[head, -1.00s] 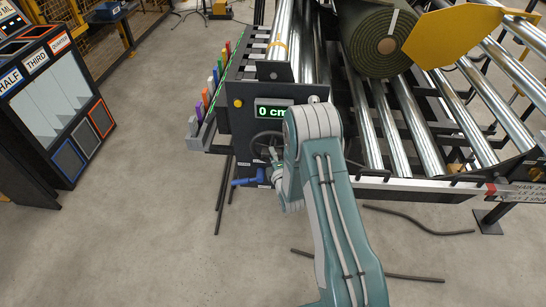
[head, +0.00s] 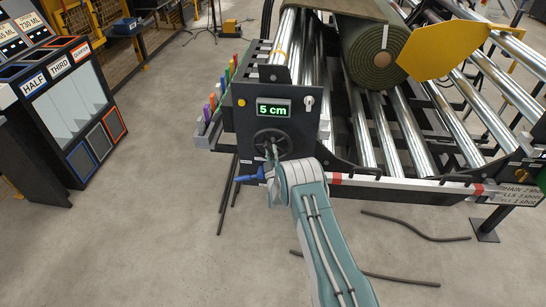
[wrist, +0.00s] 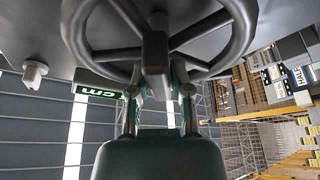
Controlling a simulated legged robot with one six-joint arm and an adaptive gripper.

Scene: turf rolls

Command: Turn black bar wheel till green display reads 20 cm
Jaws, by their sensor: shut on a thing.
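The black bar wheel (head: 273,143) is on the dark front panel of the roller machine, below the display. The green display (head: 273,108) reads 5 cm. My gripper (head: 271,160) is at the wheel's lower part, mostly hidden by my arm in the head view. In the wrist view the wheel (wrist: 157,35) fills the top, and my gripper (wrist: 158,95) is shut on its bar near the hub. Part of the display (wrist: 98,91) shows there, reading "cm" upside down. A dark green turf roll (head: 375,55) rests on the rollers.
A yellow plate (head: 445,50) overhangs the rollers. A dark bin stand (head: 75,110) is at the left. Dark rods (head: 415,224) lie on the floor. The floor between stand and machine is clear.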

